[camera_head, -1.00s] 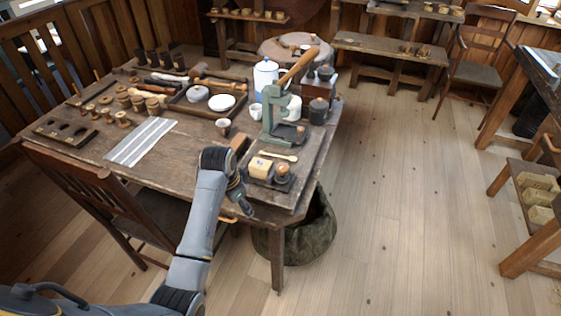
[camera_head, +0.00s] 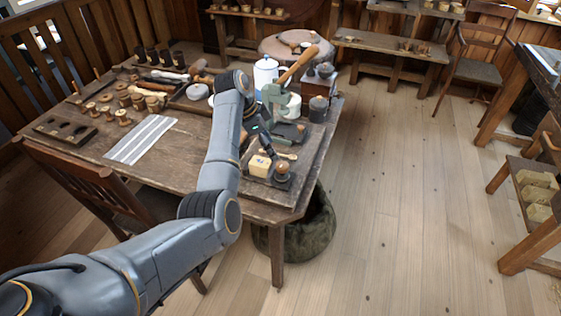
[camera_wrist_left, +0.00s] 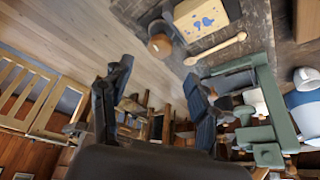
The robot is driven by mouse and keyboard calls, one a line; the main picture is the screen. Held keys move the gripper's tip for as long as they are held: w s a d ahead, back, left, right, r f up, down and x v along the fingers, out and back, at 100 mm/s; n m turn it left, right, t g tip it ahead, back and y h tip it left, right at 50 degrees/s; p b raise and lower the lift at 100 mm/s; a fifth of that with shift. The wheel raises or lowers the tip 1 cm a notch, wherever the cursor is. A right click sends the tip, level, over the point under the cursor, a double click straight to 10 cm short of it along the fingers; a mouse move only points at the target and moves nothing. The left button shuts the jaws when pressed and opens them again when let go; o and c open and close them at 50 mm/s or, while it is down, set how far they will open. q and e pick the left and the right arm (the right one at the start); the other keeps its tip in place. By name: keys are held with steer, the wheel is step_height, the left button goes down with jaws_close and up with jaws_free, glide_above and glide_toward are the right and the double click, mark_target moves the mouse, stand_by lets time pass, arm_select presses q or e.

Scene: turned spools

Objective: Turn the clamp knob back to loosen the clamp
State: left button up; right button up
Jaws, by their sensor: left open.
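The clamp, a dark fitting with a round wooden knob (camera_head: 282,169), sits near the front right corner of the table, beside a pale block (camera_head: 260,165). In the left wrist view, the knob (camera_wrist_left: 160,46) lies near the top, with the block (camera_wrist_left: 207,14) to its right showing blue marks. My left gripper (camera_head: 268,147) is just behind and above the block in the head view. In the left wrist view its fingers (camera_wrist_left: 158,88) are spread with nothing between them, apart from the knob. Whether the clamp is tight cannot be seen. My right gripper is not in view.
The green press (camera_head: 275,103) with a long wooden lever stands close behind my left gripper. The floor right of the table is clear.

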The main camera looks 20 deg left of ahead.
mark_target(282, 164)
arm_select(q)
steer(key=x, duration=0.7)
steer(key=shift+w+d+f, duration=0.1)
steer(key=shift+d+f, duration=0.1)
steer(key=shift+f, duration=0.15)
steer(key=shift+w+d+f, duration=0.1)
steer(key=shift+d+f, duration=0.1)
steer(key=shift+f, duration=0.3)
